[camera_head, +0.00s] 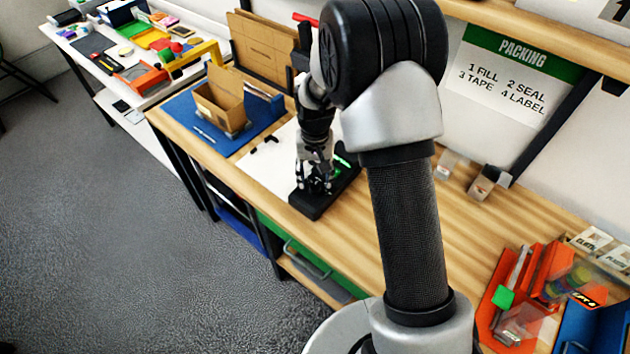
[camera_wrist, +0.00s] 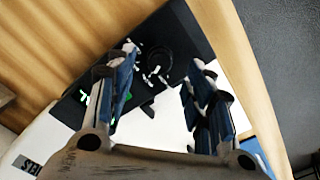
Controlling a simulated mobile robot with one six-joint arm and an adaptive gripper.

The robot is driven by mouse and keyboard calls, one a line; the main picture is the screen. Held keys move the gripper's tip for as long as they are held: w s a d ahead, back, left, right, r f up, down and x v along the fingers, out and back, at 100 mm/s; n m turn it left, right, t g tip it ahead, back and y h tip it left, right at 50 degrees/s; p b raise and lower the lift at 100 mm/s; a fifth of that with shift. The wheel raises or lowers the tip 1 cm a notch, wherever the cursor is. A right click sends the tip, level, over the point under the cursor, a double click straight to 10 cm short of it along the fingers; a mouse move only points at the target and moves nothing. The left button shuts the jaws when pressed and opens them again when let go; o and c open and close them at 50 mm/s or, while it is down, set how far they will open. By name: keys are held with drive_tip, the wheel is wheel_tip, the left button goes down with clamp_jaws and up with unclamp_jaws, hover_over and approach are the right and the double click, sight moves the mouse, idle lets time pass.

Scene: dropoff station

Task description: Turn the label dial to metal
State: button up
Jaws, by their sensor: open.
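The label dial (camera_wrist: 157,62) is a dark round knob on a black device, with white marks around it. In the wrist view it lies beyond and between the fingers of my gripper (camera_wrist: 165,75), which is open and empty. The black device (camera_wrist: 195,35) also shows in the head view (camera_head: 310,208), on the wooden bench under my gripper (camera_head: 316,188). A green mark shows on the device at the left of the wrist view. The dial is hidden behind my gripper in the head view, and I cannot read its setting.
A blue mat (camera_head: 190,125) holds an open cardboard box (camera_head: 218,100) left of the device. A white sheet (camera_head: 262,160) lies beside it. The wood between is mostly clear.

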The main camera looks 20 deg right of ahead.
sight(315, 186)
wheel_tip(315, 186, up, 9)
drive_tip(key=shift+s+f, duration=0.1)
drive_tip(key=shift+f, duration=0.05)
idle(0.6)
